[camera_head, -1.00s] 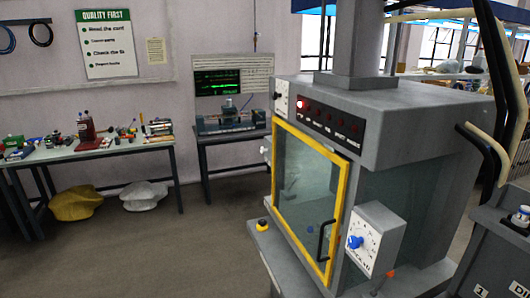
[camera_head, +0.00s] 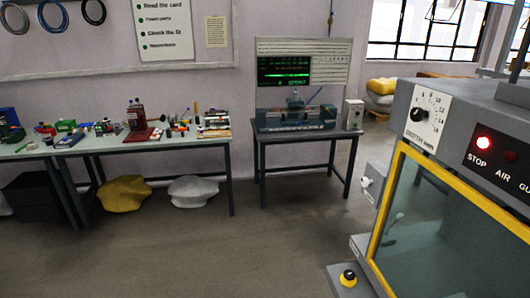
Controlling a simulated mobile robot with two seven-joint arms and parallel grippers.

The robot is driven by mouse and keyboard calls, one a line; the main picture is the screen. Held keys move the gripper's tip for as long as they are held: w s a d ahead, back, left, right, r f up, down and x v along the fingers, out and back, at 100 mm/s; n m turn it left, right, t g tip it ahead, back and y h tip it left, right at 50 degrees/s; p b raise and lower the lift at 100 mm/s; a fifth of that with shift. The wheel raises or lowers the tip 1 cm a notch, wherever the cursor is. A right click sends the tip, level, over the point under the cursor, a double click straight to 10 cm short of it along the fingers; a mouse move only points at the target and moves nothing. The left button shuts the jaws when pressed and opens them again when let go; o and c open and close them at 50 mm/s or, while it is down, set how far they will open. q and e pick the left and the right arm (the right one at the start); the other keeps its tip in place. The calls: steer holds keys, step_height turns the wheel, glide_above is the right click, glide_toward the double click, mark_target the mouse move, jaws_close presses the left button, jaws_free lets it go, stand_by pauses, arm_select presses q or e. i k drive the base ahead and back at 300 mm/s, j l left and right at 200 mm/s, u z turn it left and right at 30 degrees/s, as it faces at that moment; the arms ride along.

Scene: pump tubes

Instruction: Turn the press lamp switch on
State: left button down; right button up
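The grey press (camera_head: 455,95) stands at the right edge, cut off by the frame. On its left side is a small grey box (camera_head: 376,178) with a white knob or lever (camera_head: 367,182). I cannot tell for sure whether this is the lamp switch, or its position. A white plate (camera_head: 432,103) with a black dial knob (camera_head: 418,115) is on the upper front corner. A red lamp (camera_head: 484,143) marked STOP is lit on the black panel; the AIR lamp (camera_head: 511,156) looks dark. Neither of my grippers is in view.
The yellow-framed press door (camera_head: 455,190) is shut. A cluttered workbench (camera_head: 100,145) and a small table with a machine (camera_head: 295,118) stand along the wall. The floor between is clear.

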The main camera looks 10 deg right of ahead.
mark_target(365, 182)
steer(key=i+j+z, duration=0.1)
steer(key=i+z, duration=0.15)
steer(key=i, duration=0.3)
steer(key=i+j+z, duration=0.3)
steer(key=i, duration=0.2)
steer(key=i+j+z, duration=0.25)
steer(key=i, duration=0.25)
steer(key=i+j+z, duration=0.75)
steer(key=z, duration=0.15)
steer(key=i+j+z, duration=0.15)
steer(key=j+z, duration=0.15)
steer(key=j, duration=0.2)
steer(key=i+j+z, duration=0.15)
steer(key=j+z, duration=0.15)
steer(key=i+j+z, duration=0.1)
steer(key=j+z, duration=0.15)
steer(key=j, duration=0.25)
